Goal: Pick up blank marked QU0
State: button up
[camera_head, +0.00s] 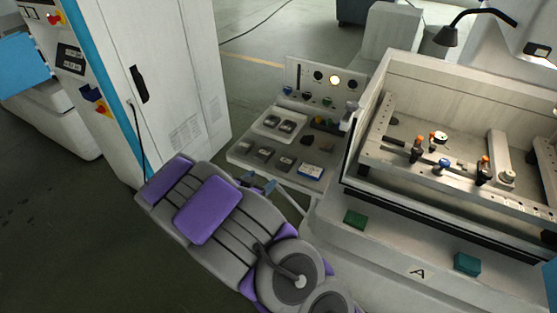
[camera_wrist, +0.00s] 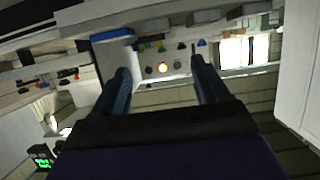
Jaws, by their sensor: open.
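Several small grey metal blanks lie on a side table (camera_head: 236,157) in the head view. A pair of blanks (camera_head: 287,126) sits in a light tray (camera_head: 262,131) toward the back. Others, such as a front blank (camera_head: 249,149), lie along the front part. No marking is legible, so I cannot tell which is QU0. My gripper (camera_head: 258,184) is at the table's near edge, open and empty. In the wrist view its two blue fingers (camera_wrist: 161,66) are spread apart with nothing between them. Grey blocks show at the top there, also without readable marks.
A blue-edged box (camera_head: 311,172) lies at the table's front right. A control panel (camera_head: 324,83) with a lit lamp stands behind. A white cabinet (camera_head: 180,75) is left, and a machine tank (camera_head: 420,85) is close on the right. Open floor lies behind the table.

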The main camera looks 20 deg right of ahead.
jog(key=b, duration=0.2)
send_near(285, 162)
jog(key=w+d, duration=0.1)
jog(key=d, duration=0.1)
jog(key=shift+w+d+f, duration=0.2)
jog(key=shift+w+f, duration=0.5)
jog(key=shift+w, duration=0.15)
jog(key=shift+s+d+b+x, duration=0.15)
jog(key=shift+b+x, duration=0.35)
jog(key=shift+x, duration=0.9)
jog(key=shift+s+d+b+x, duration=0.1)
jog(key=shift+b+x, duration=0.4)
jog(key=shift+x, duration=0.9)
jog(key=shift+r, duration=0.1)
jog(key=shift+a, duration=0.1)
jog(key=c, duration=1.4)
